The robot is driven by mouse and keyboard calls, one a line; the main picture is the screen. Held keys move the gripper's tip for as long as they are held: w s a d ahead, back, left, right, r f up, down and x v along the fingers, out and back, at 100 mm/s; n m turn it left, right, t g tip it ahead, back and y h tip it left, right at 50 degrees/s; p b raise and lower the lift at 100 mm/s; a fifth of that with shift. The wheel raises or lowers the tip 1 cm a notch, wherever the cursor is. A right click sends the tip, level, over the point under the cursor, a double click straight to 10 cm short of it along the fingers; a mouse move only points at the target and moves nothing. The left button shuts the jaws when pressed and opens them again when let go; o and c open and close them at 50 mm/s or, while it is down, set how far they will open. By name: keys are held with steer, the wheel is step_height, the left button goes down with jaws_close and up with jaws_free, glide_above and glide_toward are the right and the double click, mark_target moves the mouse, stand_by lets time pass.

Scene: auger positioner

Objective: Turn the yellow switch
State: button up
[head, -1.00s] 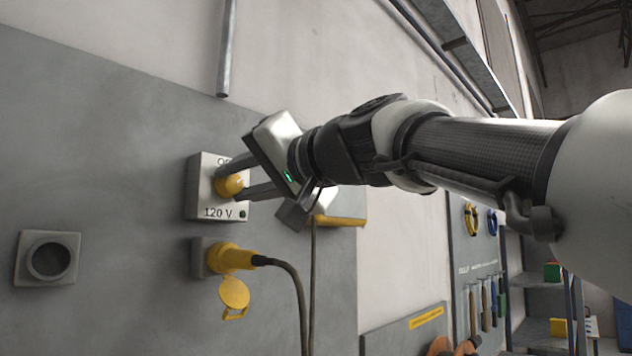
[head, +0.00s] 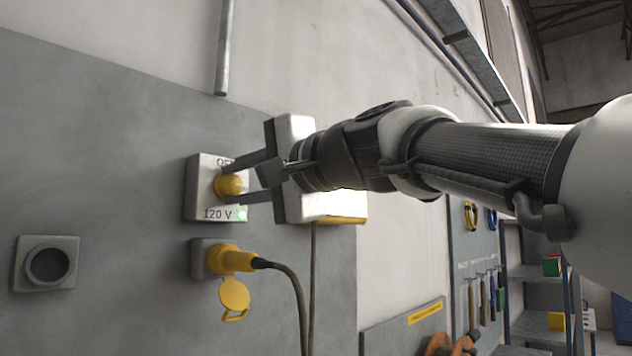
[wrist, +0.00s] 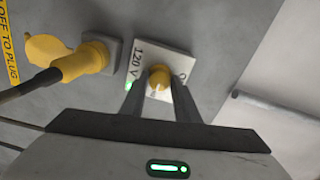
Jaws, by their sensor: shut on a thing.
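The yellow switch (head: 228,185) is a round knob on a pale box (head: 201,190) marked "120 V", fixed to the grey wall panel. A lamp (head: 241,214) at the box's lower right glows green. My gripper (head: 232,181) has one finger above and one below the knob and is shut on it. In the wrist view the knob (wrist: 158,77) sits between the two fingertips (wrist: 155,88), with a light pointer mark on its face. Part of the box's upper lettering is hidden by a finger.
A yellow plug (head: 236,260) with a dark cable sits in a socket below the box, its yellow cap (head: 234,296) hanging open. An empty round socket (head: 48,265) is at the left. A white and yellow box (head: 340,208) is behind my gripper.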

stand_by(0.4)
steer(key=o, duration=1)
steer(key=shift+w, duration=0.1)
steer(key=b+v, duration=0.2)
steer(key=v, duration=1.5)
steer(key=shift+d, duration=0.25)
